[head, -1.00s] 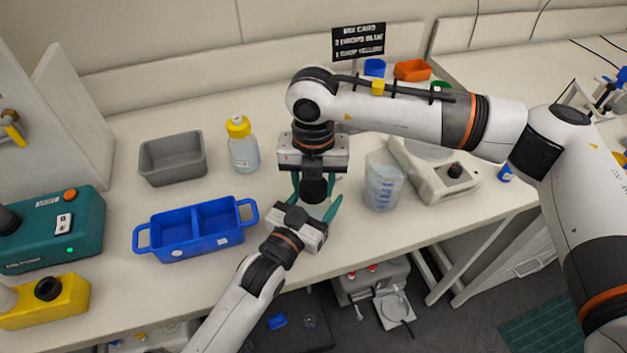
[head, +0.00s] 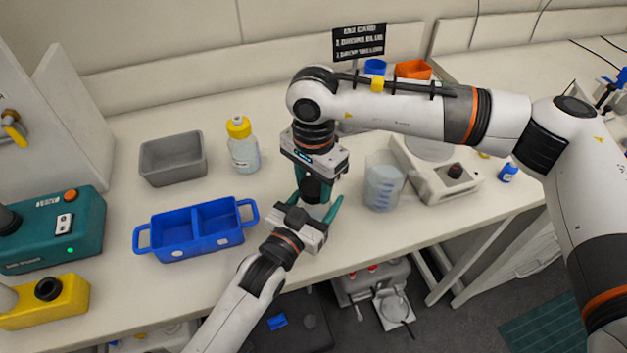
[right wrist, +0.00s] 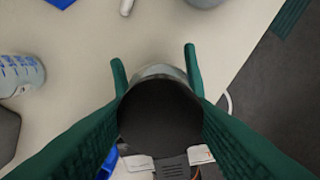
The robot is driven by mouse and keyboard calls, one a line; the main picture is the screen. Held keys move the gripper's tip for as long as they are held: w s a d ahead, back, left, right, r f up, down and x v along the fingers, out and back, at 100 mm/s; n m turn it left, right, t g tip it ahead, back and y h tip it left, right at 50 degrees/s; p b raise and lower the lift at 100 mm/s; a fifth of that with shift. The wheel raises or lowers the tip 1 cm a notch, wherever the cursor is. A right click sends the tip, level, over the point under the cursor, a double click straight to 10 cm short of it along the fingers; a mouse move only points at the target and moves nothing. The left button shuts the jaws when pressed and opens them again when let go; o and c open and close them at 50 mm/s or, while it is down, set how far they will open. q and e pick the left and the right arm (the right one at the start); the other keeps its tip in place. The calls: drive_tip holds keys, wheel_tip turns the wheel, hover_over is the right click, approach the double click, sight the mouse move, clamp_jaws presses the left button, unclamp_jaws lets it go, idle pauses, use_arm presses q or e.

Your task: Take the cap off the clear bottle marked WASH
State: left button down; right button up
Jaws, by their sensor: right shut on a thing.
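A clear bottle with a wide black cap (right wrist: 160,120) stands at the front middle of the bench, mostly hidden by my grippers. Its clear wall (right wrist: 160,71) shows past the cap in the right wrist view, and its marking is hidden. My left gripper (head: 316,203) reaches in low from the front, its teal fingers closed around the bottle's two sides. My right gripper (head: 315,182) points straight down from above and is shut on the black cap (head: 316,188). The cap still appears to sit on the bottle; I cannot tell whether it has loosened.
A yellow-capped bottle (head: 243,150), a grey bin (head: 147,165) and a blue two-part tray (head: 183,252) stand to the left. A clear beaker (head: 383,182) stands close on the right, before a white device (head: 440,186). The bench's front edge is near.

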drive_tip(key=n, duration=1.6)
drive_tip(key=shift+r+n, duration=0.1)
drive_tip(key=shift+n, duration=0.3)
drive_tip(key=n, duration=0.5)
drive_tip(key=o, duration=1.1)
